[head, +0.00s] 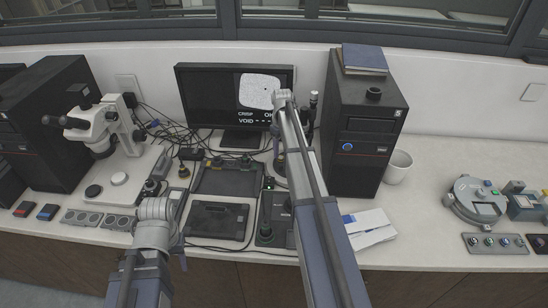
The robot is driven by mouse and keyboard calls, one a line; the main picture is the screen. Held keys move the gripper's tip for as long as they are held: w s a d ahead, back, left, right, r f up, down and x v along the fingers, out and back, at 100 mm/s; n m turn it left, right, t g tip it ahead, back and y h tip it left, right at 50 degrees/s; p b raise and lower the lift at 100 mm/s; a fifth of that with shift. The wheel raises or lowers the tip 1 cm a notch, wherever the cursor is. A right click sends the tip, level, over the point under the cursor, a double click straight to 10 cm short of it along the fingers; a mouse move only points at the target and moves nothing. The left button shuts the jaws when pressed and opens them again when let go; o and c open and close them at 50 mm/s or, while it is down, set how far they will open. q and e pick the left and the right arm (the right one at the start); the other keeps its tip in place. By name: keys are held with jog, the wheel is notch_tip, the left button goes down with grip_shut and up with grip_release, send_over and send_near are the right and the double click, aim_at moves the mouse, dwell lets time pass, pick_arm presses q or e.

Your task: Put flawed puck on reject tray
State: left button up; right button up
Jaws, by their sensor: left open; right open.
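I cannot single out the flawed puck or a marked reject tray. A dark shallow tray (228,181) lies before the monitor, with a dark flat device (217,221) nearer me. The monitor (190,95) shows a pale rounded shape with a small dark spot, and text reading CRISP and VOID. My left arm reaches the bench's front edge. My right arm crosses the tray area's right side up to the monitor. I cannot make out either gripper's fingers.
A microscope (103,125) stands left; a black tower (365,135) with a book stands right of the monitor. A white cup (398,168), papers (367,228) and a round grey machine (477,200) are farther right. Bench between cup and machine is clear.

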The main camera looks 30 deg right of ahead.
aim_at(281, 165)
jog(key=shift+f+b, duration=4)
jog(key=shift+r, duration=0.1)
grip_shut()
